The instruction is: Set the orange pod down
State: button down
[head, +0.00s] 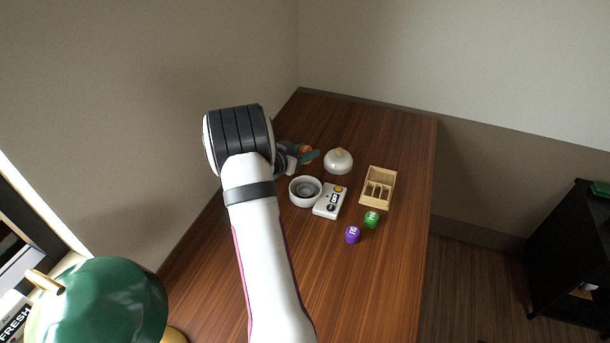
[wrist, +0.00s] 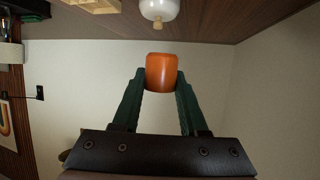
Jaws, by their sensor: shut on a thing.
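The orange pod (wrist: 161,72) is held between the green fingers of my gripper (wrist: 160,82), which is shut on it. In the wrist view it shows in front of the wall, apart from the tabletop at the upper edge. In the head view, the pod (head: 305,148) is small and partly hidden by the fingers of my gripper (head: 308,156), at the far left part of the wooden table (head: 275,290). My arm hides part of the table there. The pod's height above the table is hard to tell.
Close by are a white domed lid (head: 338,163), a white round bowl (head: 296,199) and a white device (head: 322,211). A wooden compartment box (head: 365,200), green pod (head: 371,219) and purple pod (head: 352,235) are to the right.

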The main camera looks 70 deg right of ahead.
notch_tip(320, 180, up, 5)
jog(key=shift+f, duration=0.1)
jog(key=shift+s+d+r, duration=0.1)
jog(key=shift+d+r, duration=0.05)
jog(key=shift+r, duration=0.05)
jog(key=s+d+r+n+t, duration=0.1)
jog(key=s+d+r, duration=0.1)
jog(key=s+d, duration=0.15)
jog(key=s+d+r+t, duration=0.1)
jog(key=s+d+r, duration=0.2)
jog(key=d, duration=0.2)
jog(key=n+t, duration=0.6)
send_over(380, 181)
notch_tip(380, 181, down, 4)
jog(key=s+a+f+n+t+y, duration=0.2)
jog(key=s+a+f, duration=0.4)
jog(key=s+f, duration=0.3)
jog(key=w+d+f, duration=0.2)
jog(key=w, duration=0.1)
jog(key=w+d+f, duration=0.4)
jog(key=w, duration=0.1)
jog(key=shift+w+f, duration=0.15)
jog(key=shift+w, duration=0.2)
notch_tip(380, 181, down, 3)
jog(key=shift+w+f, duration=0.1)
jog(key=shift+f, duration=0.3)
